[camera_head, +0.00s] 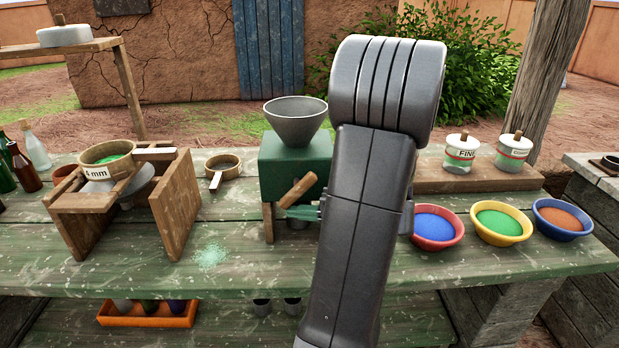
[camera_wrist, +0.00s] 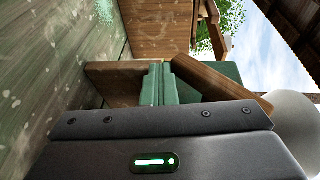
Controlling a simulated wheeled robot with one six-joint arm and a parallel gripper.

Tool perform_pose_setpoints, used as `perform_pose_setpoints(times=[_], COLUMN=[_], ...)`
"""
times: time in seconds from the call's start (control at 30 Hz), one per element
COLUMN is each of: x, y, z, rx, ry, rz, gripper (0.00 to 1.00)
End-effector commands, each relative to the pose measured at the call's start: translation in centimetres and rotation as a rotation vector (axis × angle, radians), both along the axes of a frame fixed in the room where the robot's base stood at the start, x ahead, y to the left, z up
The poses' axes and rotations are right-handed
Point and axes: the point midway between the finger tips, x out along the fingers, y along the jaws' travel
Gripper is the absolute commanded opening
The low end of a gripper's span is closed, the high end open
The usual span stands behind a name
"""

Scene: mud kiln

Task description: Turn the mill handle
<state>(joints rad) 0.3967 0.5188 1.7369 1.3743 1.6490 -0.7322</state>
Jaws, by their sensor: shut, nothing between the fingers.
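The mill is a green box (camera_head: 280,160) with a grey funnel (camera_head: 297,118) on top, standing on wooden legs at the middle of the bench. Its wooden handle (camera_head: 298,191) slants across the lower front; in the wrist view the handle (camera_wrist: 222,84) lies just right of my fingers. My gripper (camera_head: 288,213) reaches in from the right, its green fingers just below the handle and close to it. The fingers (camera_wrist: 160,78) are shut with nothing between them. I cannot tell whether they touch the handle. My arm hides the mill's right side.
On the bench (camera_head: 225,280), a wooden stand with a sieve (camera_head: 107,155) is at left and a small strainer (camera_head: 222,168) beside the mill. Blue (camera_head: 437,227), green (camera_head: 502,222) and orange (camera_head: 563,219) powder bowls are at right. Green powder (camera_head: 210,256) lies in front.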

Motion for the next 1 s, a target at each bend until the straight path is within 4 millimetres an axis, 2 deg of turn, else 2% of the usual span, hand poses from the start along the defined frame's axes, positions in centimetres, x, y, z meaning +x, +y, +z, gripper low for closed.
perform_pose_setpoints(times=[0.17,0.5,0.7,0.83,1.0], x=[-0.2,-1.8,-2.5,-2.7,-2.9], y=[-1.6,-8.5,-11.9,-13.0,-13.4], z=[0.2,0.8,1.2,1.3,1.4], rx=[0.0,0.0,0.0,0.001,0.0], ry=[-0.001,0.0,0.0,0.0,0.001], rz=[-0.004,-0.005,-0.003,-0.001,0.0], gripper=[0.0,0.0,0.0,0.0,0.0])
